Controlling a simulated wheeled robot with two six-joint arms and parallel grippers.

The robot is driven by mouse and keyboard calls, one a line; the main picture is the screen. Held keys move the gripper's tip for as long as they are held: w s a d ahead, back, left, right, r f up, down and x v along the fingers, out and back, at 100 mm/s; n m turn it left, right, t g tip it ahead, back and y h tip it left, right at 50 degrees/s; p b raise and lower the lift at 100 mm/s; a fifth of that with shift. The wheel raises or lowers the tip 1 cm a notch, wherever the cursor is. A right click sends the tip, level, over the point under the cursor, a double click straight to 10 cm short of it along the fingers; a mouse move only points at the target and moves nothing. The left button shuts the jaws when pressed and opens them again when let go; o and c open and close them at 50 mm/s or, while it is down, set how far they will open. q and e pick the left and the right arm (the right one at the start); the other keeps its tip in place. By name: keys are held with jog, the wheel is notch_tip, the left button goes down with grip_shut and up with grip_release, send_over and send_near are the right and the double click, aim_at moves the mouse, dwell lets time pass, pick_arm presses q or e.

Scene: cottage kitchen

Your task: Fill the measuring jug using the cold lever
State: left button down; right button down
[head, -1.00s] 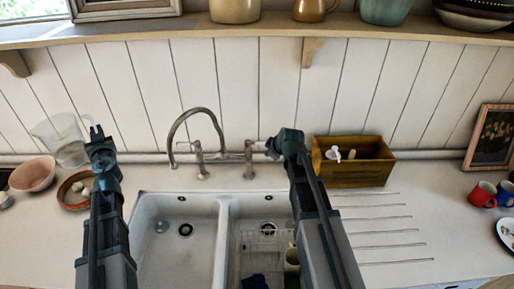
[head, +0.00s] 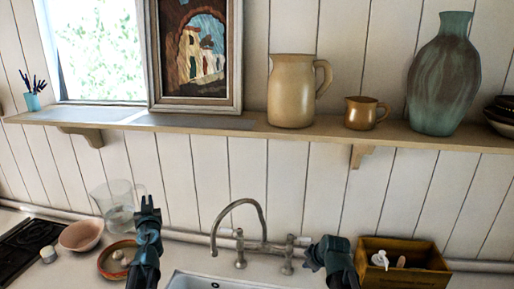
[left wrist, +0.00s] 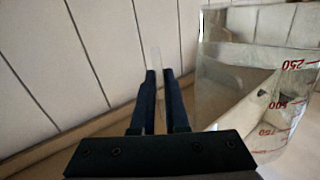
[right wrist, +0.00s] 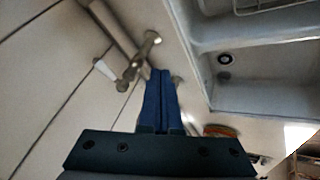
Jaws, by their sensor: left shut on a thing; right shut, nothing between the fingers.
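The clear measuring jug (head: 116,212) stands on the counter left of the sink. Its red marks show in the left wrist view (left wrist: 245,95). I cannot tell whether it holds water. My left gripper (head: 150,208) is at the jug's right side. In the left wrist view it is shut on a thin clear strip, apparently the jug's handle (left wrist: 156,62). The tap (head: 240,208) arches behind the sink (head: 200,282), with a pale-ended lever on each side; I cannot tell which is cold. My right gripper (head: 318,250) is shut and empty near the right lever (head: 303,241).
A terracotta dish (head: 108,272) and pink bowl (head: 80,237) stand near the jug. A wooden box (head: 425,262) stands right of the tap. A shelf (head: 240,125) with pitchers and a vase (head: 440,80) runs above.

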jog(key=s+a+f+m+g+h+b, duration=0.1)
jog(key=s+a+f+m+g+b, duration=0.2)
jog(key=s, duration=0.8)
jog(key=s+a+f+m+g+h+b, duration=0.2)
jog(key=s+a+f+m+g+b, duration=0.1)
jog(key=s+a+f+b, duration=0.4)
jog(key=s+a+f, duration=0.3)
jog(key=s+f, duration=0.1)
jog(key=f, duration=0.1)
jog(key=shift+s+g, duration=0.4)
